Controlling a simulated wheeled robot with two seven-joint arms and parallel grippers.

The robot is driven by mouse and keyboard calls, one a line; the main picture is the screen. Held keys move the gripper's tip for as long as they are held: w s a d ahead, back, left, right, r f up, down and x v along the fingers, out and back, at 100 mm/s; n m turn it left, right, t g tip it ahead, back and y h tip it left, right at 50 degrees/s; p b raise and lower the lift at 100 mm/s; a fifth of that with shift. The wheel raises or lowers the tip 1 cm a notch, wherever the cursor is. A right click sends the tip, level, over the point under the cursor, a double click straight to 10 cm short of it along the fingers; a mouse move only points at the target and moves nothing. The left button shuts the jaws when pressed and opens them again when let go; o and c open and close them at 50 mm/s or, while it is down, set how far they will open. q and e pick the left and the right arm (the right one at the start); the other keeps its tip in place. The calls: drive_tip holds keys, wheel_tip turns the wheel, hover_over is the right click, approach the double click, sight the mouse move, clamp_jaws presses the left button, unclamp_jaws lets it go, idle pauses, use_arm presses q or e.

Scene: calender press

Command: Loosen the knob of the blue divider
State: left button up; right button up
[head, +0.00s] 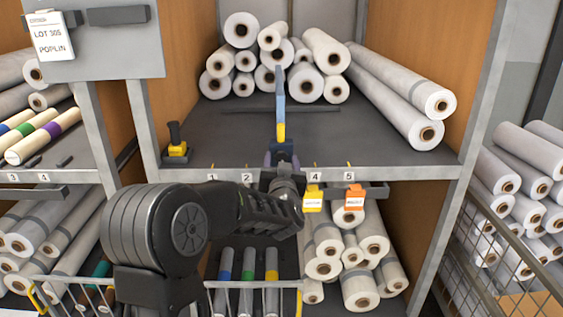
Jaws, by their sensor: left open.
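The blue divider (280,88) stands upright on the dark shelf (225,135) in the middle of the head view, seen nearly edge-on, with a yellow part (281,132) low on its front. My left gripper (282,158) is at the foot of the divider, by the shelf's front edge, its fingers open and apart on either side. I cannot tell whether the fingers touch anything. My right gripper is not in view.
Pale fabric rolls (305,84) are stacked behind the divider, with long rolls (405,85) at right. A yellow block with a black handle (177,150) stands at the shelf's left. Yellow (313,200) and orange (354,200) tags hang at 4 and 5. The front shelf is mostly clear.

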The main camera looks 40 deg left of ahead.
use_arm(q)
drive_tip(key=shift+c, duration=0.4)
clamp_jaws()
